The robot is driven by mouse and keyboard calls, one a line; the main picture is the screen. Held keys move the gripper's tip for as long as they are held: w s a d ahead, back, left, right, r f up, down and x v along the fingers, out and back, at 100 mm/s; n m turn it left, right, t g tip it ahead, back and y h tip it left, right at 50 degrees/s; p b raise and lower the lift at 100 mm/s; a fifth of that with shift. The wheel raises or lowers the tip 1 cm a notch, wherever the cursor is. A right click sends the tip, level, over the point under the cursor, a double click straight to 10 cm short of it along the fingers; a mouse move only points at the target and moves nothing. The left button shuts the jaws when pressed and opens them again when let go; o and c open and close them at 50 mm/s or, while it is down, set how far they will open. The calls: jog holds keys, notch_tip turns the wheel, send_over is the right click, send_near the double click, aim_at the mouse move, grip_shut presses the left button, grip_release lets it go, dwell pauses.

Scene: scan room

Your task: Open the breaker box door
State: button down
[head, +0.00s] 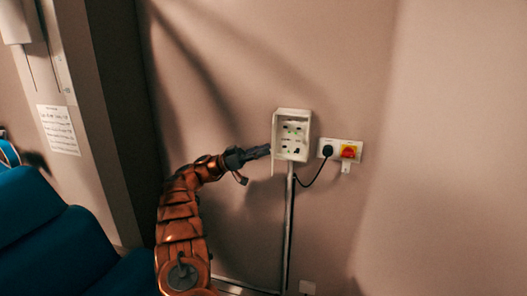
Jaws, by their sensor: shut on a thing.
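The breaker box (292,114) is a small off-white box on the wall, right of the picture's middle in the head view. Its front shows dark switches and small green marks. A thin pale strip along its left side looks like the door (273,162), seen nearly edge-on and standing out from the box. My gripper (266,152) reaches in from the left and is shut at this door edge. The fingertips and the exact grip are small and partly hard to make out.
A blue chair (55,235) fills the lower left. The wall at right is clear.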

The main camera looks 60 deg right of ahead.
jog(key=shift+w+r, duration=0.1)
jog(key=shift+w, duration=0.15)
jog(key=c, duration=1.1)
grip_release()
jog(key=shift+r, duration=4.95)
